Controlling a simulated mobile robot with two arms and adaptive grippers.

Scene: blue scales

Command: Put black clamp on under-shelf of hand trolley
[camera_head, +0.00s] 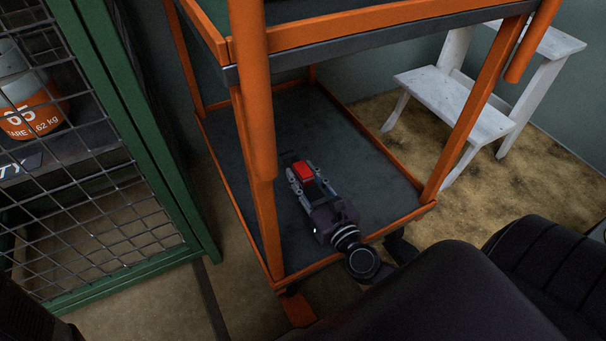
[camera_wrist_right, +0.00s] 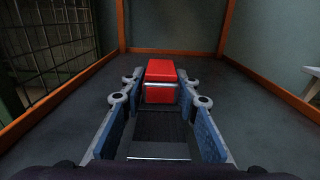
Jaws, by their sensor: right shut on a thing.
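The hand trolley's dark grey under-shelf (camera_head: 365,150) has an orange rim. It also fills the right wrist view (camera_wrist_right: 255,115). My right gripper (camera_head: 301,176) reaches in over the front rim, low over the shelf's middle. In the right wrist view, my right gripper (camera_wrist_right: 160,92) has a finger on each side of the black clamp (camera_wrist_right: 160,126) and is shut on it. The clamp has a bright red block at its far end, which also shows in the head view (camera_head: 303,169). Whether the clamp touches the shelf I cannot tell. My left gripper is not in view.
The trolley's upper shelf (camera_head: 390,31) and orange front post (camera_head: 254,110) stand close to my right arm. A green mesh cage (camera_head: 105,195) with a gas cylinder (camera_head: 33,105) is at left. A white step stool (camera_head: 452,105) stands at right. The shelf around the gripper is clear.

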